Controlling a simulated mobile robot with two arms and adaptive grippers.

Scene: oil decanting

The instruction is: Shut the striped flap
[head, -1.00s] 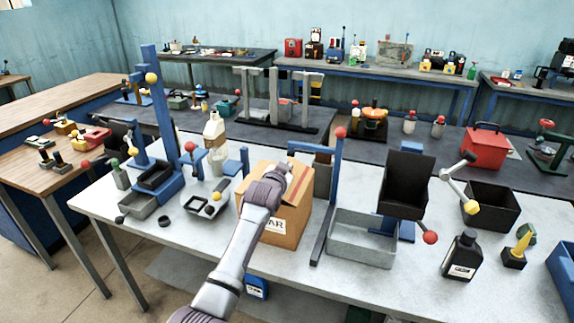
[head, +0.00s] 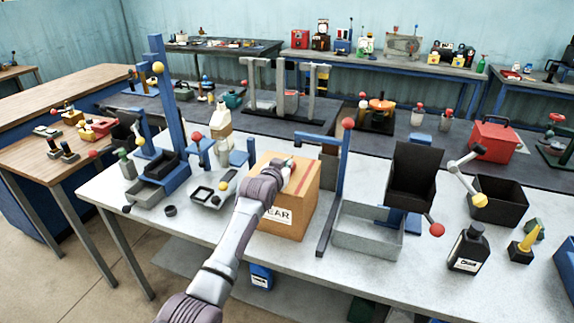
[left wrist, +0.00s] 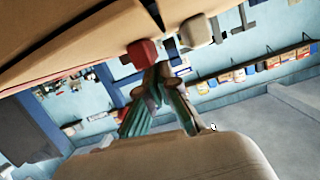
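A brown cardboard box (head: 283,226) with a printed label stands on the grey workbench. Its top flap (head: 303,177) carries a red stripe and looks close to level; how fully it lies down is hard to tell. My left gripper (head: 289,163) reaches in from the front left and its fingertips are at the top of the box. In the left wrist view the brown cardboard (left wrist: 60,35) with a red band fills the upper left. The fingers (left wrist: 167,45) converge close together beside its edge, with nothing visible held. My right gripper is not in view.
A blue post with a red ball (head: 344,160) and a grey metal tray (head: 366,236) stand right of the box. A black bottle (head: 468,250) is farther right. A small scale-like tray (head: 212,191) and a blue stand (head: 163,110) are to the left.

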